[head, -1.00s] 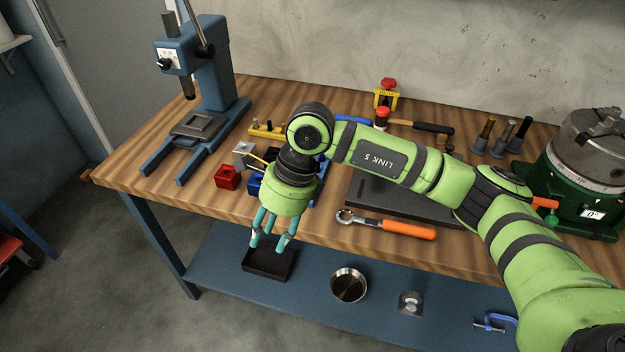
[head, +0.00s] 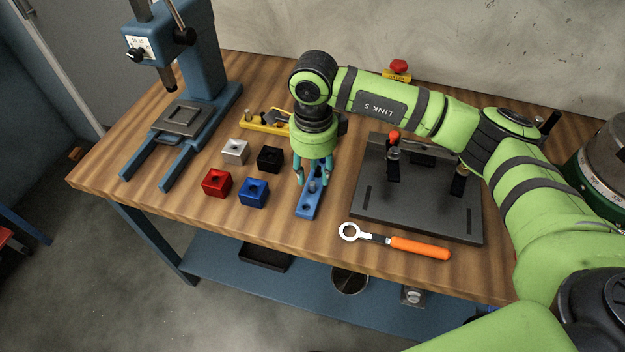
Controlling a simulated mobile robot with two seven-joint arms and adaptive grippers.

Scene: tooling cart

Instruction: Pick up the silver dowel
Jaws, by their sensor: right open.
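A blue rack (head: 307,205) with holes lies on the wooden bench near its middle. A short grey peg, seemingly the silver dowel (head: 313,186), stands upright in it and is partly hidden by the fingers. My right gripper (head: 314,179) points down over the rack. Its teal fingers are open and sit on either side of the peg; I cannot tell whether they touch it. My left gripper is not in view.
Red (head: 217,183), blue (head: 253,192), white (head: 235,151) and black (head: 269,159) blocks stand left of the rack. A dark fixture plate (head: 420,215) and an orange-handled wrench (head: 400,244) lie right. A blue press (head: 195,80) stands at back left.

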